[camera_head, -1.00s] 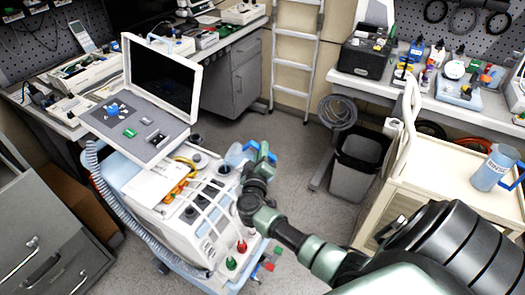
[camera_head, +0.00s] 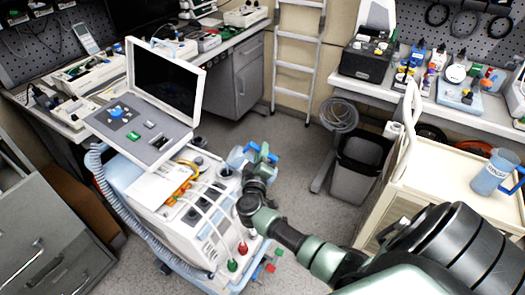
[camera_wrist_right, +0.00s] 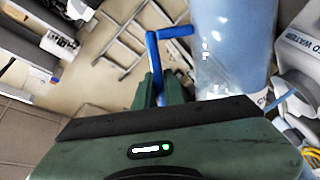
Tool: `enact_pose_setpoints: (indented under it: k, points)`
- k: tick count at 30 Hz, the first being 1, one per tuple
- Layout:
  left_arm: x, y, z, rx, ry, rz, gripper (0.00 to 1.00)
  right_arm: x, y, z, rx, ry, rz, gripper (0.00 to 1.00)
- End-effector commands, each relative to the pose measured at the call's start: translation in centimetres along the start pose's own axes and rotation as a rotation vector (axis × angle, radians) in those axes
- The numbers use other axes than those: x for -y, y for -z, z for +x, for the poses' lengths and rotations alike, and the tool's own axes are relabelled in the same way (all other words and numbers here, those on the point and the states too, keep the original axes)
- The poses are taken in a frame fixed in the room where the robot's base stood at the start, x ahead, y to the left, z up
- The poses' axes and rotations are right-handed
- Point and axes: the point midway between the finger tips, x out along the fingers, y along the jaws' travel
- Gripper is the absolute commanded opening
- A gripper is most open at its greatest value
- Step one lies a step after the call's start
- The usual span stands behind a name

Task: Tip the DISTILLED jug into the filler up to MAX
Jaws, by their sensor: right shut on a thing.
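A translucent blue jug (camera_head: 238,158) is at the right rear edge of the white machine (camera_head: 190,215). My right gripper (camera_head: 262,155) is shut on its blue handle. In the right wrist view the jug (camera_wrist_right: 235,45) stands to the right of my right gripper (camera_wrist_right: 160,88), and the blue handle (camera_wrist_right: 158,45) runs between the fingers. The jug's name is not readable. A white part lettered "D WATER" (camera_wrist_right: 302,55) is close to the jug in the wrist view. My left gripper is not in view.
A second blue jug (camera_head: 490,172) with a white label stands on the cream cart (camera_head: 440,180) at right. Hoses and a screen (camera_head: 162,82) crowd the machine. A grey bin (camera_head: 358,168) and ladder (camera_head: 298,60) stand behind. Floor between machine and cart is partly clear.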

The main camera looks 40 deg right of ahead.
Motion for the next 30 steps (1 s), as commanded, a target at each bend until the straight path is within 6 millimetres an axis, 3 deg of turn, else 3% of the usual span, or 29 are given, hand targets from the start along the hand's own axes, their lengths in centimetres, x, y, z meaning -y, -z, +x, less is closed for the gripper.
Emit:
enact_pose_setpoints:
  k: [30]
  points:
    - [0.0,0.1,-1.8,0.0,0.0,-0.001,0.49,-0.5,0.9,0.0,-0.002,-0.003,-0.054,0.0]
